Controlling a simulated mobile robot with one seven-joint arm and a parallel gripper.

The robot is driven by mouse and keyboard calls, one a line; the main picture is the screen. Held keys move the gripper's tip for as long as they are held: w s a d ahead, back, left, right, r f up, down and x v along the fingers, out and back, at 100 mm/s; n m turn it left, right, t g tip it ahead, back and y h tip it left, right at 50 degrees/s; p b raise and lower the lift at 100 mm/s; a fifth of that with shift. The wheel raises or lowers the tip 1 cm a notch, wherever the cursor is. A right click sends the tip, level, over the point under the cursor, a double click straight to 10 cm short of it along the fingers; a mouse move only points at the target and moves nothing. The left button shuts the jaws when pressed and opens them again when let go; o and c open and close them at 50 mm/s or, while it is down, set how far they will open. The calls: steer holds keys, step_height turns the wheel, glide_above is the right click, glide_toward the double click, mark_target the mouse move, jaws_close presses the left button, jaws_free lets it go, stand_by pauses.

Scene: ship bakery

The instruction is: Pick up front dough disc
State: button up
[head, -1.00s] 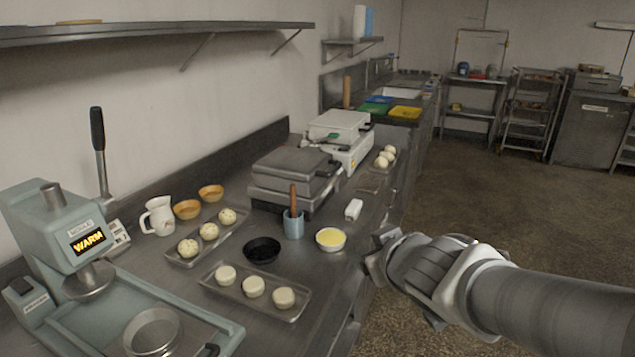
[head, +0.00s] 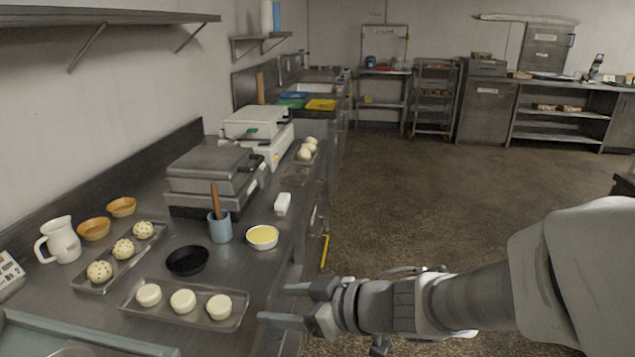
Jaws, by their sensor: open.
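Three pale dough discs lie in a row in a shallow metal tray (head: 160,314) near the counter's front edge. They are the left disc (head: 149,295), the middle disc (head: 183,301) and the right disc (head: 219,307), which is nearest the counter edge. I cannot tell for certain which one is called front. My gripper (head: 276,303) is open and empty, with its fingers pointing left, just right of the tray in the picture. It appears apart from the discs.
A black bowl (head: 187,261), a blue cup (head: 220,229) with a wooden-handled tool and a bowl of yellow filling (head: 262,237) stand behind the tray. Another tray (head: 84,287) holds speckled dough balls. The floor to the right is open.

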steer(key=b, duration=0.5)
glide_toward(225, 313)
steer(key=a, duration=0.1)
steer(key=w+a, duration=0.2)
steer(key=shift+a+r, duration=0.1)
steer(key=shift+a, duration=0.25)
steer(key=b+x, duration=0.3)
steer(key=x, duration=0.1)
steer(key=shift+w+a+f, duration=0.25)
steer(key=shift+a, duration=0.15)
steer(key=c, duration=1)
steer(key=shift+r, duration=0.1)
